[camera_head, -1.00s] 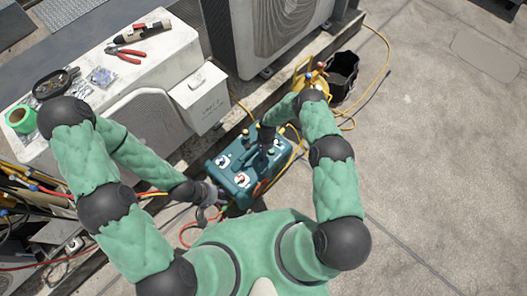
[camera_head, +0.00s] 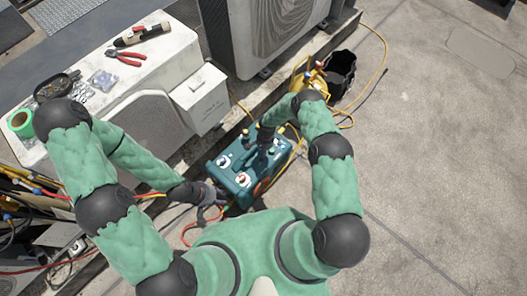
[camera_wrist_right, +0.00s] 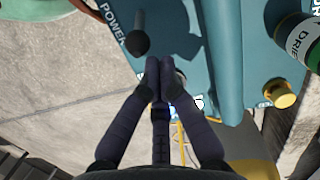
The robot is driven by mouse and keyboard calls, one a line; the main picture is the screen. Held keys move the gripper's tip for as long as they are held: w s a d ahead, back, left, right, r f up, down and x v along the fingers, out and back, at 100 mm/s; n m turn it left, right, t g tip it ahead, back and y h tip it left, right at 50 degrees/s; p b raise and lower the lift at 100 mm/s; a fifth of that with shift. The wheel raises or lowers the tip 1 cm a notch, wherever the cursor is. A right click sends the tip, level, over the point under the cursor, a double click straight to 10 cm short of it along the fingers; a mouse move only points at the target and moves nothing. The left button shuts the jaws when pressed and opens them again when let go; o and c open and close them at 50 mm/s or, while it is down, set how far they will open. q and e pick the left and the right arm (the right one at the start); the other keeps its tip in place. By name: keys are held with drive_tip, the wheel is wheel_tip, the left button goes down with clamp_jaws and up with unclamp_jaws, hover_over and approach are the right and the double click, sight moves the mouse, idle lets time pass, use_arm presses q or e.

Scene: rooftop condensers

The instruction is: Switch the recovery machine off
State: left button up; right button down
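The recovery machine (camera_head: 226,178) is a teal box on the roof floor, with dials on its top and a carry handle. In the right wrist view its teal panel (camera_wrist_right: 180,35) fills the upper middle. A POWER label (camera_wrist_right: 112,28) is beside a dark lever with a round black knob (camera_wrist_right: 137,43). My right gripper (camera_wrist_right: 164,66) has its fingertips together just beside the knob, with nothing visible between them; whether they touch the lever is unclear. My left gripper (camera_head: 215,197) is at the machine's near left side, its fingers too small to read.
A green drier (camera_wrist_right: 303,42) and a yellow knob (camera_wrist_right: 280,93) are near the right gripper. A yellow cylinder (camera_head: 310,82) and black bucket (camera_head: 343,68) stand behind. White condensers (camera_head: 135,75) line the left. Hoses lie around the machine; floor at right is clear.

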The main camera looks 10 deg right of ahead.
use_arm(q)
drive_tip(key=shift+a+r, duration=0.25)
drive_tip(key=shift+r, duration=0.05)
use_arm(e)
drive_tip(key=shift+s+a+r, duration=0.1)
drive_tip(key=shift+a+r, duration=0.05)
use_arm(q)
drive_tip(key=shift+p, duration=0.3)
use_arm(e)
drive_tip(key=shift+a, duration=0.1)
drive_tip(key=shift+s+a+r, duration=0.2)
drive_tip(key=shift+s+a, duration=0.05)
drive_tip(key=shift+s, duration=0.05)
drive_tip(key=shift+s+a+r, duration=0.2)
drive_tip(key=shift+s+a, duration=0.15)
drive_tip(key=shift+a, duration=0.2)
drive_tip(key=shift+s+a+r, duration=0.15)
drive_tip(key=shift+s+a, duration=0.15)
drive_tip(key=shift+a, duration=0.25)
use_arm(q)
drive_tip(key=shift+a+r, duration=0.15)
use_arm(e)
drive_tip(key=shift+r, duration=0.1)
drive_tip(key=shift+r+p, duration=0.6)
drive_tip(key=shift+r, duration=0.15)
use_arm(q)
drive_tip(key=shift+r, duration=0.5)
use_arm(e)
drive_tip(key=shift+d, duration=0.1)
